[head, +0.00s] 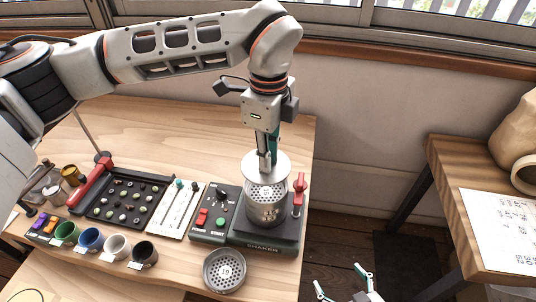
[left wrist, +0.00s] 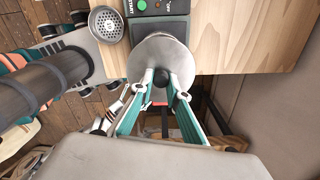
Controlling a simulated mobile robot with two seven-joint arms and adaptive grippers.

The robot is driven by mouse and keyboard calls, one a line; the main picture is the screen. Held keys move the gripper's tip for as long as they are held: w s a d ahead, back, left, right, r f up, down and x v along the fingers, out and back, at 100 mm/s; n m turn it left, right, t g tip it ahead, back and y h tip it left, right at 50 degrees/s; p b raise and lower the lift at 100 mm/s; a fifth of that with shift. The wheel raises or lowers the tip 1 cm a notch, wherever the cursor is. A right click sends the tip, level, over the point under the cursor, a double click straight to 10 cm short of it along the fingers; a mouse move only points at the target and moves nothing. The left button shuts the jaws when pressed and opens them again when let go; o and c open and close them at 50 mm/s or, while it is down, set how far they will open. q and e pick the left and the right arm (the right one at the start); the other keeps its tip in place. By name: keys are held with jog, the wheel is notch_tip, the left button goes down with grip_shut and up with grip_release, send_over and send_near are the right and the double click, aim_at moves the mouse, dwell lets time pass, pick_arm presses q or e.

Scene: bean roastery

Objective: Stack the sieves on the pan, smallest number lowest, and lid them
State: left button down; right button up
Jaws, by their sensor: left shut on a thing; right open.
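My left gripper (head: 266,152) is shut on the knob of the round silver lid (head: 279,168). The lid also shows in the left wrist view (left wrist: 158,52), where the left gripper's fingers (left wrist: 160,84) close on its knob. The lid is above a metal stack (head: 266,212) on the shaker (head: 262,238); perforated mesh shows below the lid's front edge, so it does not cover the stack. How many pieces the stack holds is unclear. Another sieve (head: 224,270) lies on the table in front of the shaker. My right gripper (head: 343,282) is open and empty, low beyond the table's edge.
The shaker has a control panel (head: 212,214) and a red-handled clamp (head: 299,190) at its right. A black sample tray (head: 124,199), a white tool tray (head: 181,208) and several coloured cups (head: 117,246) stand left. A side table (head: 455,225) is at right, across a floor gap.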

pick_arm(q)
jog(key=shift+f+b, duration=0.95)
jog(key=shift+f, duration=1.05)
jog(key=shift+f+b, duration=0.35)
jog(key=shift+f, duration=0.4)
jog(key=shift+f+b, duration=0.3)
jog(key=shift+f, duration=0.35)
jog(key=c, duration=2.2)
grip_release()
jog(key=shift+r, duration=0.1)
jog(key=shift+r+p, duration=1.4)
jog(key=shift+r, duration=1.3)
jog(key=shift+r+p, duration=1.1)
jog(key=shift+r, duration=1.7)
jog(key=shift+s+f, duration=0.1)
jog(key=shift+s, duration=0.05)
